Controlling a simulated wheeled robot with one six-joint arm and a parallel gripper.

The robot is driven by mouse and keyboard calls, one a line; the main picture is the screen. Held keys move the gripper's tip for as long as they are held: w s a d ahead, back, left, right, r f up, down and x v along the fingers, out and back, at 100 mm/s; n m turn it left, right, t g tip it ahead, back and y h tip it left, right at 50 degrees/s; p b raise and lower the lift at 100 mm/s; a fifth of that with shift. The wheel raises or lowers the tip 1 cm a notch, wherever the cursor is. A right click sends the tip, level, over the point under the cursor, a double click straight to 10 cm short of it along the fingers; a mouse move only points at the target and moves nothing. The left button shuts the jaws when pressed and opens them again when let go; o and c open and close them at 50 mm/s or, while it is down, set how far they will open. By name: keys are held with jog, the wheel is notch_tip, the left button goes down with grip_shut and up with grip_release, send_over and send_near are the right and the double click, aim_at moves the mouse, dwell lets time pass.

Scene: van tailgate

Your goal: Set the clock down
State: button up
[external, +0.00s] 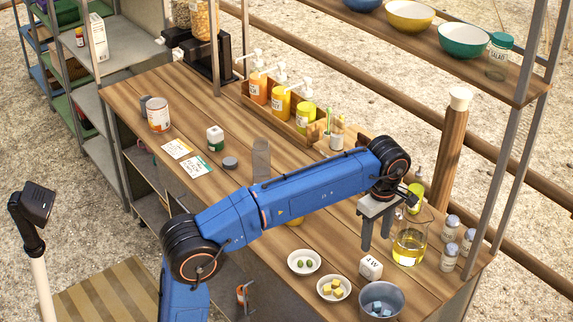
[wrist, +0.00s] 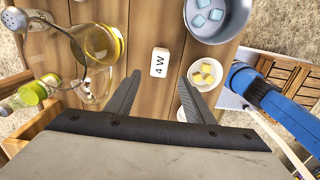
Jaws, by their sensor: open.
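A small white block (external: 370,267) with dark characters stands on the wooden counter (external: 330,239); it may be the clock, but I see no clear clock face. In the wrist view the white block (wrist: 160,62) lies just ahead of the fingertips, apart from them. My gripper (external: 377,245) points down over the right part of the counter, behind the block in the external view. Its two fingers are spread with nothing between them, as the wrist view also shows at my gripper (wrist: 158,84).
A glass jug (external: 409,246) with yellow liquid stands close to the right of my gripper. A grey pot (external: 381,301), a bowl of yellow cubes (external: 333,288) and a bowl of green pieces (external: 303,262) stand near the block. Shaker jars (external: 450,257) line the right edge.

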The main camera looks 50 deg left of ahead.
jog(key=s+a+f+m, duration=0.2)
jog(key=s+a+m, duration=0.1)
jog(key=s, duration=0.3)
jog(key=s+a+f+m+t, duration=0.1)
jog(key=s+a+f+m, duration=0.2)
jog(key=s, duration=0.3)
jog(key=s+a+f+m+t, duration=0.1)
jog(key=s+a+f+m, duration=0.1)
jog(key=s, duration=0.5)
jog(key=shift+a+f+m, duration=0.15)
jog(key=shift+a+m, duration=0.15)
jog(key=shift+a, duration=0.3)
jog(key=shift+a+f+m, duration=0.15)
jog(key=shift+a+m, duration=0.15)
jog(key=shift+a, duration=0.25)
jog(key=s+a+f+m+t, duration=0.2)
jog(key=s+f+m, duration=0.6)
jog(key=s+f, duration=0.8)
jog(key=a, duration=0.2)
jog(key=shift+s+a+f+m+t, duration=0.25)
jog(key=shift+a+f+m+t, duration=0.05)
jog(key=shift+f+m+t, duration=0.1)
jog(key=shift+r, duration=0.1)
